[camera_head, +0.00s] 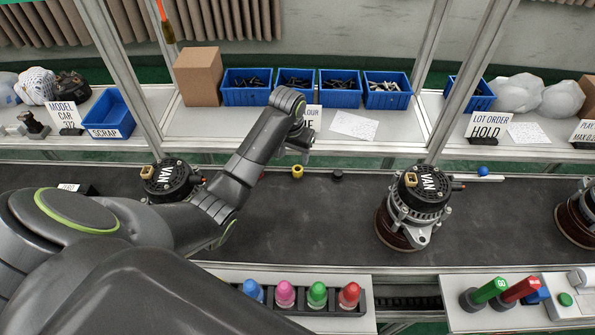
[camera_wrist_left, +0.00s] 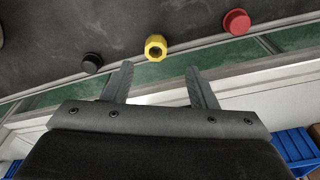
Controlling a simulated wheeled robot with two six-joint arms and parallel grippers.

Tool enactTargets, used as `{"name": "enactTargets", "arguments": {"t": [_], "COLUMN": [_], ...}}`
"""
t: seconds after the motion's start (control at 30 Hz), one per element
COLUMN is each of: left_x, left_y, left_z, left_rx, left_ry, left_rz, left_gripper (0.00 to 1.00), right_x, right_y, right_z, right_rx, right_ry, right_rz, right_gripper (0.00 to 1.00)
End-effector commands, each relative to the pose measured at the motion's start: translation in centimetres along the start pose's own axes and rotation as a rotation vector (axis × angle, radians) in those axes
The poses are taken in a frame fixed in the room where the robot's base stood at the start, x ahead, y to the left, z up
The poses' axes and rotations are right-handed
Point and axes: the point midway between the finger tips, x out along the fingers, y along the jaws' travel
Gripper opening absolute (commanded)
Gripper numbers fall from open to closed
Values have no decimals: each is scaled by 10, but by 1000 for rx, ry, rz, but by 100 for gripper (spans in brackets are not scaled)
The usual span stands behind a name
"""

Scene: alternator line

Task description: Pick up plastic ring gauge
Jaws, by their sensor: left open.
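A small yellow ring-shaped part (camera_head: 297,171) with a hole lies on the dark conveyor belt near its far edge. I take it as the plastic ring gauge. In the left wrist view the yellow ring (camera_wrist_left: 155,46) is just past the fingertips, roughly centred between them and apart from both. My left gripper (camera_wrist_left: 159,76) is open and empty; in the head view the left gripper (camera_head: 305,158) is just beyond the ring at the belt's far edge. My right gripper is not in view.
A black knob (camera_wrist_left: 92,63) and a red cap (camera_wrist_left: 237,22) lie either side of the ring. Alternators (camera_head: 418,203) stand on the belt to the right and left. Blue bins (camera_head: 340,98) line the back shelf. Colored markers (camera_head: 317,293) stand in front.

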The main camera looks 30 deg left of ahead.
Motion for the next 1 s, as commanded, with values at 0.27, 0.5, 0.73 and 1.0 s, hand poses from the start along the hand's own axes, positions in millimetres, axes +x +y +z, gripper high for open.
{"name": "enactTargets", "arguments": {"t": [0.27,0.5,0.73,1.0], "left_x": [26,48,74,78], "left_y": [0,5,6,6], "left_z": [1,1,1,1], "left_rx": [0,-1,0,1], "left_ry": [-2,-4,-2,1], "left_rz": [1,2,0,0], "left_gripper": [52,52,52,52], "right_x": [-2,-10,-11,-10], "right_y": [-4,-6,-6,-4], "right_z": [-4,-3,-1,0], "right_rx": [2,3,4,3], "right_ry": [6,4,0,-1], "right_rz": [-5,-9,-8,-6], "right_gripper": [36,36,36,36]}}
